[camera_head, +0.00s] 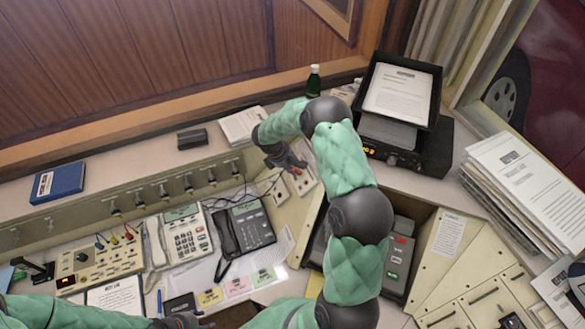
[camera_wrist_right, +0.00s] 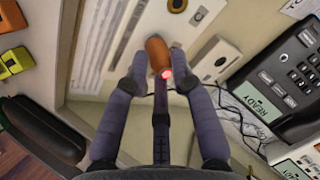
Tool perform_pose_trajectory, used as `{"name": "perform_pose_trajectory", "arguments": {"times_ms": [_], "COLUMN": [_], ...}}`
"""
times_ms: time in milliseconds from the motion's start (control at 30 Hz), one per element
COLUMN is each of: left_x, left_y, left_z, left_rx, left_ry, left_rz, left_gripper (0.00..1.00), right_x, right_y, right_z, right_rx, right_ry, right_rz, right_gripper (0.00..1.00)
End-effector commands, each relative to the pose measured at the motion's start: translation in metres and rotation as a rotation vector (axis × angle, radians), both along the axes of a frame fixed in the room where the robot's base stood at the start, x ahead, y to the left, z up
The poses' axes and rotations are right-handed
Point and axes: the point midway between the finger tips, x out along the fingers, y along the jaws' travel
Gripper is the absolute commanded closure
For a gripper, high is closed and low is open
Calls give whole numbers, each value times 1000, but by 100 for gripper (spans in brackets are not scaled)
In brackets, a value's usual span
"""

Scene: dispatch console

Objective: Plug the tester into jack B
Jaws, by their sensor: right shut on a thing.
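My right gripper (camera_head: 292,160) reaches over the angled panel (camera_head: 292,214) at the console's inner corner. The right wrist view shows its fingers (camera_wrist_right: 158,58) shut on an orange-brown rounded piece, likely the tester (camera_wrist_right: 156,50). A small red light glows at its near end. Its far tip is hidden, so I cannot tell whether it sits in a jack. A pale jack plate (camera_wrist_right: 216,62) with a dark round hole lies just right of the fingers. No jack letter is readable. My left gripper (camera_head: 186,320) is at the bottom edge, partly cut off; its opening is unclear.
A black desk phone (camera_head: 246,226) and a white phone (camera_head: 186,238) stand left of the panel, with a loose dark cable nearby. A black radio with a paper tray (camera_head: 400,92) stands at the back right. A green bottle (camera_head: 314,82) is behind my right arm.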

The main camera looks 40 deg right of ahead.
Motion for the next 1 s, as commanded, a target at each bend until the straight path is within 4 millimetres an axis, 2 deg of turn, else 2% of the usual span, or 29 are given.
{"name": "perform_pose_trajectory", "arguments": {"times_ms": [300,333,400,433,667,767,1000], "left_x": [0,0,0,0,0,0,0], "left_y": [0,0,0,0,0,0,0], "left_z": [-1,-1,-1,-1,-1,-1,-1], "left_rx": [0,0,0,0,0,0,0], "left_ry": [0,0,0,0,0,0,0], "left_rz": [0,0,0,0,0,0,0], "left_gripper": [55,55,55,55,55,55,55], "right_x": [-1,-1,-1,-1,-1,-1,-1], "right_y": [-1,-1,-1,-1,-1,-1,-1], "right_z": [-2,-2,-2,-2,-1,-1,-1], "right_rx": [0,0,0,0,0,0,0], "right_ry": [3,3,3,3,1,1,1], "right_rz": [-1,-1,-1,-1,-1,-1,-1], "right_gripper": [100,72,53,48,48,25,24]}}
